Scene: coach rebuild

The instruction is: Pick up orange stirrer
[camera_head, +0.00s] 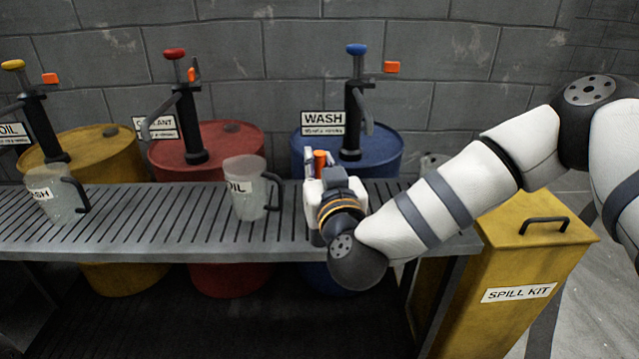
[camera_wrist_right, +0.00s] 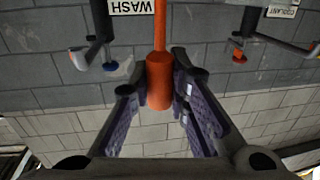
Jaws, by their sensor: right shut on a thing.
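The orange stirrer shows in the right wrist view as a thick orange handle (camera_wrist_right: 158,85) with a thinner shaft that runs up out of the picture. My right gripper (camera_wrist_right: 162,92) is shut on the handle, one finger on each side. In the head view the right gripper (camera_head: 322,178) is over the right part of the slatted bench, in front of the blue drum. A small orange part of the stirrer (camera_head: 320,160) shows at its fingers; the rest is hidden. I cannot tell whether the stirrer touches the bench. My left gripper is not in view.
The slatted bench (camera_head: 130,222) holds a clear jug labelled OIL (camera_head: 245,180) left of my gripper and another jug (camera_head: 52,195) at far left. Yellow (camera_head: 105,150), red (camera_head: 235,140) and blue (camera_head: 380,150) pump drums stand behind. A yellow spill kit box (camera_head: 500,270) stands right.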

